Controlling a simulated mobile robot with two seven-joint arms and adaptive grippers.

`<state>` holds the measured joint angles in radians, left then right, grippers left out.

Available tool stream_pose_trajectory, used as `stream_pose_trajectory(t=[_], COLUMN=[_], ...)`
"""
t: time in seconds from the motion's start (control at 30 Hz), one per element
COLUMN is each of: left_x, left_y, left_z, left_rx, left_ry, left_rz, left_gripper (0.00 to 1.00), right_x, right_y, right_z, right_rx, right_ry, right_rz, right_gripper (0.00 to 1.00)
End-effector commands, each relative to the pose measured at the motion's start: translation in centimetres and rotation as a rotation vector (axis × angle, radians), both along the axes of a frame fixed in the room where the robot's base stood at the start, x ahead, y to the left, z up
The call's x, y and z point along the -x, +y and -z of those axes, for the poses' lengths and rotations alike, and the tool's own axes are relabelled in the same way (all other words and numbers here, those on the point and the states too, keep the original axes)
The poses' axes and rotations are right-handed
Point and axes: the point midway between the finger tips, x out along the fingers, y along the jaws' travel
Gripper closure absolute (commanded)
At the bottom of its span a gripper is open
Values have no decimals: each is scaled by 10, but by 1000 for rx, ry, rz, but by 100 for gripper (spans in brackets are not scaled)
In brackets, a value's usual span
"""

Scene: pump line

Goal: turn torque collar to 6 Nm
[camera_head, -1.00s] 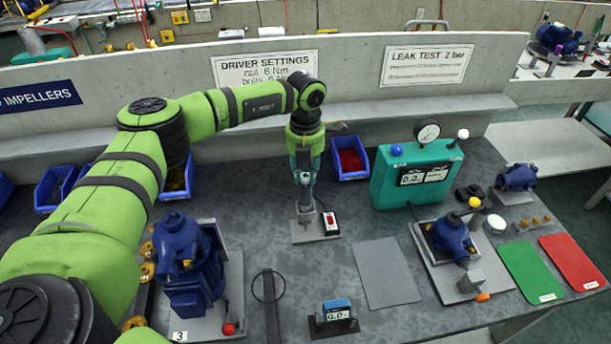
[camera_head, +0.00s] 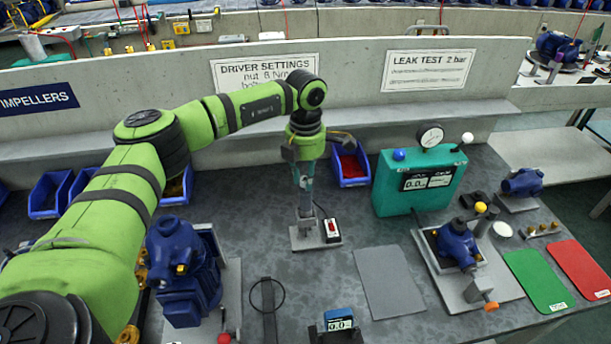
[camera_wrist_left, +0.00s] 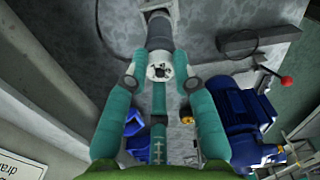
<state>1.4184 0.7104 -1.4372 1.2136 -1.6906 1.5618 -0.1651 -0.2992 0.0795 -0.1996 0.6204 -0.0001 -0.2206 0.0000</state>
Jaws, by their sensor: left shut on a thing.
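My left gripper (camera_head: 305,183) points down over the grey tool stand (camera_head: 315,238) near the middle of the bench. Its teal fingers are shut on the upright driver (camera_head: 306,207), high on its body. In the left wrist view, the two fingers (camera_wrist_left: 160,78) press from both sides on the grey driver (camera_wrist_left: 158,35), around a pale ring-shaped end (camera_wrist_left: 160,68), which looks like the torque collar. The collar's scale marks are too small to read. The driver's foot is at the stand. My right gripper is not in view.
A blue pump (camera_head: 183,270) is at left, a teal leak tester (camera_head: 420,184) at right, and a red-filled blue bin (camera_head: 350,168) behind. A grey mat (camera_head: 390,282) lies bare at front right.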

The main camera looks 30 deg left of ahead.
Motion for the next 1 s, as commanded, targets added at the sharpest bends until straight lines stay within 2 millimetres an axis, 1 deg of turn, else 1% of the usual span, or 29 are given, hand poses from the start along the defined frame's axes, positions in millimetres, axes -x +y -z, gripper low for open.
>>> stream_pose_trajectory(t=[0.37, 0.4, 0.43, 0.8, 0.87, 0.93, 1.0], left_x=[0, 0, 0, 0, -1, -1, -1], left_y=[1, 1, 1, 0, 0, 0, 0], left_z=[-1, -1, -1, -2, -7, -16, -29], left_rx=[0, 0, 0, 0, 1, 1, 1], left_ry=[-1, -1, -1, -1, -3, -3, -5], left_rz=[1, 1, 1, 1, 1, 1, 1], left_gripper=[100, 62, 50, 49, 49, 49, 49], right_x=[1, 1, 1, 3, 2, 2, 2], right_y=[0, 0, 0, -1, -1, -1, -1], right_z=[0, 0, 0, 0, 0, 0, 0], right_rx=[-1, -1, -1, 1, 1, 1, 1], right_ry=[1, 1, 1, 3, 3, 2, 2], right_rz=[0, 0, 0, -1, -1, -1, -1], right_gripper=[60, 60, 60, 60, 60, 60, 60])
